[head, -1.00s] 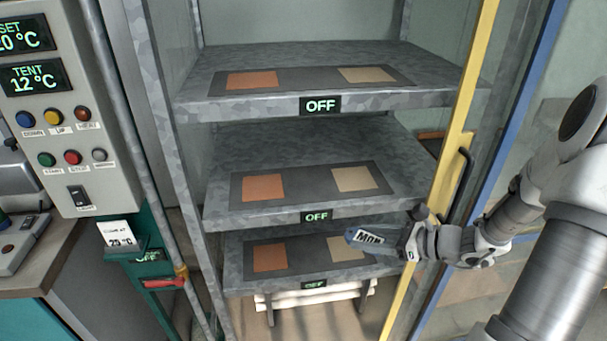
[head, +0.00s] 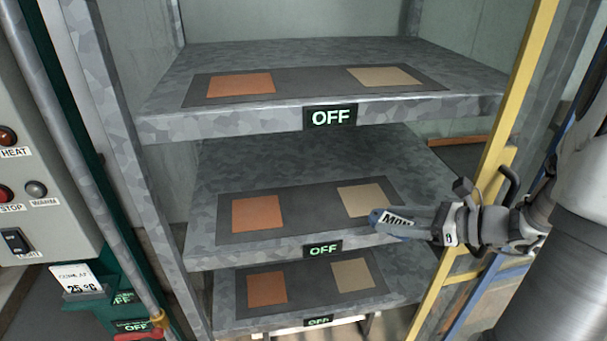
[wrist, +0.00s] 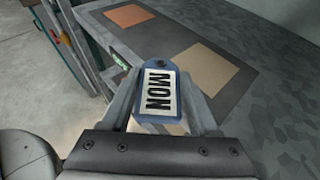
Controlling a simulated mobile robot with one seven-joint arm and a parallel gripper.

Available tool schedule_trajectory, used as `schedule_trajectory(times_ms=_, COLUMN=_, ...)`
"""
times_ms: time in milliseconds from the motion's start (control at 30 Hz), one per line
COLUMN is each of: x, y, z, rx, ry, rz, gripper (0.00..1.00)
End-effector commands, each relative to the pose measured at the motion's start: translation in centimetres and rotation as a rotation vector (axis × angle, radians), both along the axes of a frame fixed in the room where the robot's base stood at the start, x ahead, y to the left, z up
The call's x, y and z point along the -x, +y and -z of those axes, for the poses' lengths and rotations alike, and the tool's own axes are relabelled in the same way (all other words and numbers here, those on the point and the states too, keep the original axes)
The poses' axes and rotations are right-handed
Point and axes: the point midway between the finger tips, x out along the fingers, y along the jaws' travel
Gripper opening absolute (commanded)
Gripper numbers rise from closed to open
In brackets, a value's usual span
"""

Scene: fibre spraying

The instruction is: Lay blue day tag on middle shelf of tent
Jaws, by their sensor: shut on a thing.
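The blue day tag (head: 392,221) has a white label reading MON. My gripper (head: 425,221) is shut on it, and the tag points left in the head view. In the wrist view the tag (wrist: 160,92) sits between the two fingers. The middle shelf (head: 225,172) of the tent is grey, with a dark mat (head: 310,211) bearing an orange square (head: 257,214) and a tan square (head: 368,201). The tag shows at the right front part of this shelf, overlapping the tan square's lower edge. I cannot tell whether it touches the shelf.
An upper shelf (head: 165,107) and a lower shelf (head: 235,312) carry similar mats and squares. Each shelf has an OFF display. A yellow post (head: 508,130) with a dark handle stands close by my arm at right. A control box (head: 30,190) is at left.

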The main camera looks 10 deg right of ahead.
Motion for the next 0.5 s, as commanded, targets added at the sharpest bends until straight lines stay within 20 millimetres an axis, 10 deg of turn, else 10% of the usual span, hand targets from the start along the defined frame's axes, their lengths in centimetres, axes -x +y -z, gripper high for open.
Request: schedule_trajectory(times_ms=500, x=-5.4, y=5.7, z=0.2, rx=0.000, ry=-0.001, rz=-0.007, gripper=0.08)
